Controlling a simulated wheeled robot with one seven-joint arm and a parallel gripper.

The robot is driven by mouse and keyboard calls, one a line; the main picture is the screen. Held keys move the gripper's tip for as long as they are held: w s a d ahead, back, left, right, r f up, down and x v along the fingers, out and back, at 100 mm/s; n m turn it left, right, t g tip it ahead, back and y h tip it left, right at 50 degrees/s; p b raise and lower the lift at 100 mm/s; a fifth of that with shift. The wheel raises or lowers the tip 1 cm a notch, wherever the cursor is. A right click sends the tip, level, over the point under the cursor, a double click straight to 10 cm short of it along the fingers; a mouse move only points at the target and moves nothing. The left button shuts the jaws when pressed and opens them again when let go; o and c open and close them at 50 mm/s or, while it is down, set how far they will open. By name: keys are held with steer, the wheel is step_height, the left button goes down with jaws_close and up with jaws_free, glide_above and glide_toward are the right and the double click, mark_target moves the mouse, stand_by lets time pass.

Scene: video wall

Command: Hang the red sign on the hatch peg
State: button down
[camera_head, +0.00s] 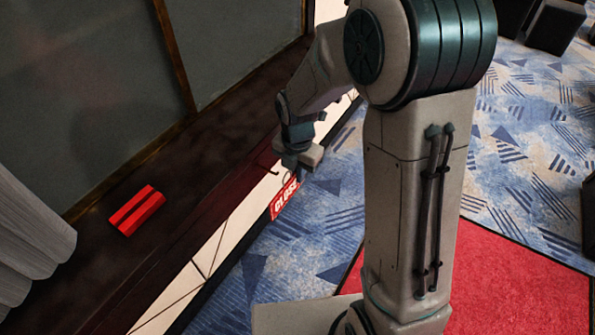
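The red sign (284,198) with white lettering, of which "CLOSE" can be read, is tilted in the picture. It overlaps the white panel below the dark ledge and the panel's black edge. My gripper (296,170) is directly above the sign, with its lower end at or very near the sign's top edge. The fingers are small and partly hidden, so I cannot tell whether they grip it. A small dark hook-like piece (265,172) sticks out at the ledge's edge, just left of my gripper; it may be the hatch peg.
A red block (137,210) lies on the dark ledge (178,222) at left, beside a grey curtain (30,240). Framed dark panels stand behind the ledge. Blue patterned carpet (505,150) and a red mat (500,270) cover the floor. Dark boxes (552,25) stand at top right.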

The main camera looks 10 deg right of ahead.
steer(key=shift+w+a, duration=0.1)
steer(key=shift+a, duration=0.05)
stand_by(0.3)
steer(key=shift+w+a, duration=0.85)
steer(key=shift+a, duration=0.3)
steer(key=shift+w+a+f, duration=0.1)
steer(key=shift+a+f, duration=0.1)
